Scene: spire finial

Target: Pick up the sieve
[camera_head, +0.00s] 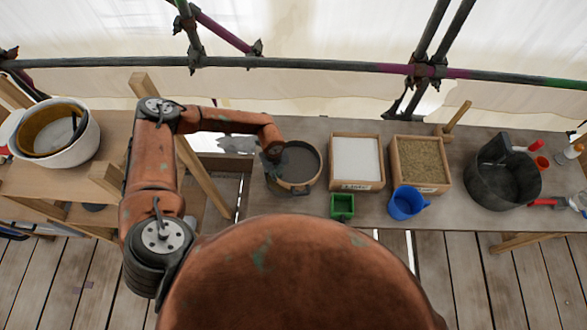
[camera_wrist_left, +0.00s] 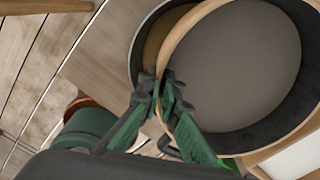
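The sieve (camera_head: 299,159) is round, with a pale wooden rim and a grey mesh. It sits over a dark round tub on the bench, in the middle of the head view. In the left wrist view the sieve (camera_wrist_left: 235,65) fills the upper right, with the dark tub (camera_wrist_left: 138,62) around and below it. My left gripper (camera_head: 273,160) is at the sieve's left side. In the wrist view the green fingers (camera_wrist_left: 160,85) straddle the wooden rim and look closed on it. My right gripper is not in view.
Right of the sieve stand a wooden box of white material (camera_head: 356,158), a box of sandy grain (camera_head: 420,160), a green container (camera_head: 342,206), a blue jug (camera_head: 406,203) and a black bucket (camera_head: 500,180). A white bucket (camera_head: 60,150) stands far left. Scaffold poles run behind.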

